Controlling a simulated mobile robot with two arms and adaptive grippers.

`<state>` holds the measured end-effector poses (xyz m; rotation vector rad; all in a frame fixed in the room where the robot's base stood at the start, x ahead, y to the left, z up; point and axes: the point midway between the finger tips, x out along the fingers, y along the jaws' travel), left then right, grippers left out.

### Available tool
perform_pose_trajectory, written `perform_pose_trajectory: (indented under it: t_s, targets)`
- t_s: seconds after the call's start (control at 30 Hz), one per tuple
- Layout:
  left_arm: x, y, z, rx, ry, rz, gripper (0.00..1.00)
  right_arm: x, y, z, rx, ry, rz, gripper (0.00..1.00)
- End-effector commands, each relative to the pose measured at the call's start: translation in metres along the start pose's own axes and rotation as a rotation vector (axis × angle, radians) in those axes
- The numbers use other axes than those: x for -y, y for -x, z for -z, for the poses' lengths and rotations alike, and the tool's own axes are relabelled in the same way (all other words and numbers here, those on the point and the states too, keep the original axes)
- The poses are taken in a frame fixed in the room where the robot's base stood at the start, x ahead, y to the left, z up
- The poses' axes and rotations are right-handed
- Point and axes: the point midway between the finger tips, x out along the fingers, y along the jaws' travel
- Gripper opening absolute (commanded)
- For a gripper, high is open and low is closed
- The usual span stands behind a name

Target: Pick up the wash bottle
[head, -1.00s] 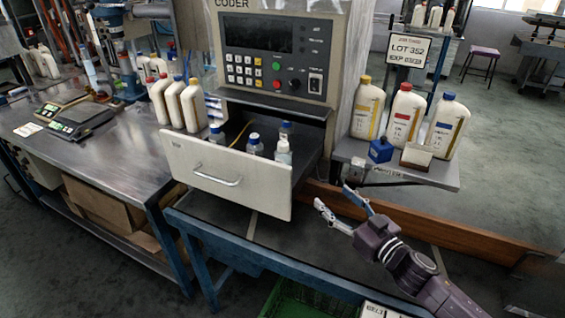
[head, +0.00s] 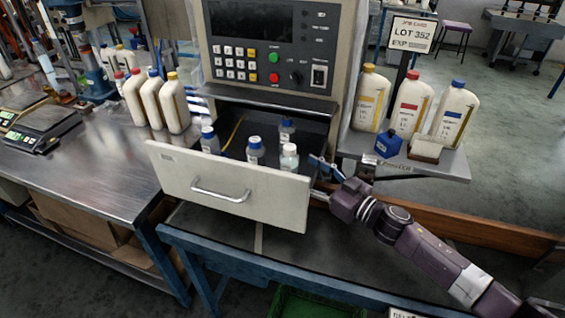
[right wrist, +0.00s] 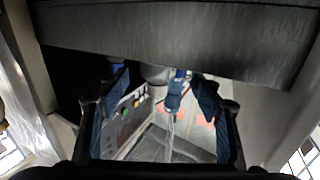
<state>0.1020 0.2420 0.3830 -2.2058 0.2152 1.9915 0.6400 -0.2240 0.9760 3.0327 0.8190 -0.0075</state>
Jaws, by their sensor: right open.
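Several small bottles stand in the open drawer (head: 228,185) in the head view. A white-capped bottle (head: 289,158) at the drawer's right front looks like the wash bottle, but I cannot tell for sure. In the right wrist view, the open fingers (right wrist: 160,95) frame a blue part and a pale round shape that I cannot identify. My left gripper is out of view.
The coder machine (head: 270,50) rises behind the drawer. More large bottles (head: 172,103) stand on the left metal table (head: 105,165).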

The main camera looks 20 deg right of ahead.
Motion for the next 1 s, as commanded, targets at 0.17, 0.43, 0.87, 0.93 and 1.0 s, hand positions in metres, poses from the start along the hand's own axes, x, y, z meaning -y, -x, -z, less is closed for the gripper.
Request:
perform_pose_trajectory:
  t_s: [0.17,0.43,0.87,0.93,1.0]
  targets:
    - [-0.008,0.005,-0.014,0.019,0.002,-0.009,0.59,-0.001,-0.017,0.002,-0.001,0.000,-0.001,0.60]
    - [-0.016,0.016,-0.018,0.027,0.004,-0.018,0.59,-0.003,-0.049,0.004,-0.003,0.000,0.000,0.60]
    - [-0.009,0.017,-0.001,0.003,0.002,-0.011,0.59,-0.003,-0.067,0.000,0.000,0.001,0.001,0.60]
    - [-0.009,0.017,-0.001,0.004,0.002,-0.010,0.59,-0.003,-0.067,0.000,0.000,0.001,0.000,0.54]
    - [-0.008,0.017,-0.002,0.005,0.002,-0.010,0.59,-0.003,-0.067,0.000,0.000,0.001,0.000,0.47]
